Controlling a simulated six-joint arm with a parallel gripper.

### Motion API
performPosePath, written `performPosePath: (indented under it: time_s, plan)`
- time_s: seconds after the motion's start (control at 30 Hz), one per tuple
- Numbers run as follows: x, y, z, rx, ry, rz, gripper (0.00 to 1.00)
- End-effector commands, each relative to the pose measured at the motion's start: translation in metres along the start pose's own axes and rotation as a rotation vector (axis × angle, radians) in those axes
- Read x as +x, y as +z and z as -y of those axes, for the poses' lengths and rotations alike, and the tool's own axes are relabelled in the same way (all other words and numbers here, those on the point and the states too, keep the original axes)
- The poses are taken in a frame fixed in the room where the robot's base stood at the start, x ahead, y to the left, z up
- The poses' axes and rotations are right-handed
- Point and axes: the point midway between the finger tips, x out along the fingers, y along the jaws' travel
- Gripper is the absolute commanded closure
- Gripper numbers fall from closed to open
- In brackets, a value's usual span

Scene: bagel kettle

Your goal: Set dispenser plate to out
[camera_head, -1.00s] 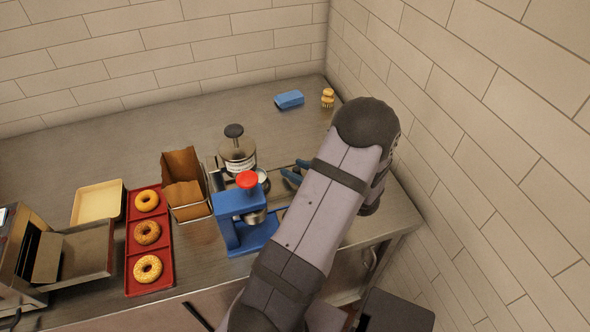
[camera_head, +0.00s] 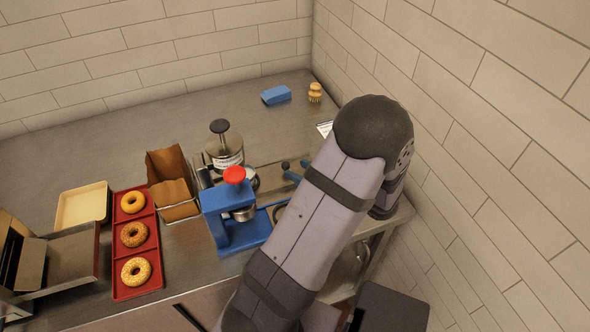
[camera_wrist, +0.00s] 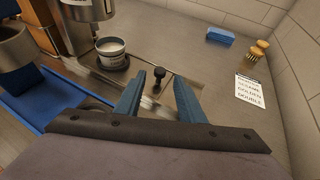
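The dispenser (camera_head: 224,150) is a silver cylinder with a black knob on top and a printed label, left of my arm. The fingers also show in the head view (camera_head: 294,172), partly hidden by my arm.
A blue press with a red knob (camera_head: 234,213) stands in front of the dispenser. A red tray (camera_head: 118,264) with three bagels, a paper bag (camera_head: 170,176) and a cream tray (camera_head: 70,216) lie left. A blue block (camera_head: 276,95) and a yellow brush (camera_head: 315,93) lie behind. Tiled walls border the counter.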

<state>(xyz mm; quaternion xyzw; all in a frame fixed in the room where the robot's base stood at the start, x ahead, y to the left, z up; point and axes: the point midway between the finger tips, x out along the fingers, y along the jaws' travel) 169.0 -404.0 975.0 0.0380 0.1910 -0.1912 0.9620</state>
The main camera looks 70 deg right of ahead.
Motion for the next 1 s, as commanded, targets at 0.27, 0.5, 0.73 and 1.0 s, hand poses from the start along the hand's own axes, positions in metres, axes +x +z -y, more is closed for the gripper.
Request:
performPosePath:
  time_s: [0.27, 0.5, 0.73, 1.0]
  plan:
    - [-0.003, 0.0, 0.0, 0.0, 0.0, 0.0, 0.64]
    - [0.0, 0.001, 0.004, -0.018, 0.028, 0.011, 0.64]
    - [0.006, 0.005, 0.018, -0.093, 0.177, 0.037, 0.64]
    - [0.003, 0.004, 0.025, -0.147, 0.341, 0.008, 0.64]
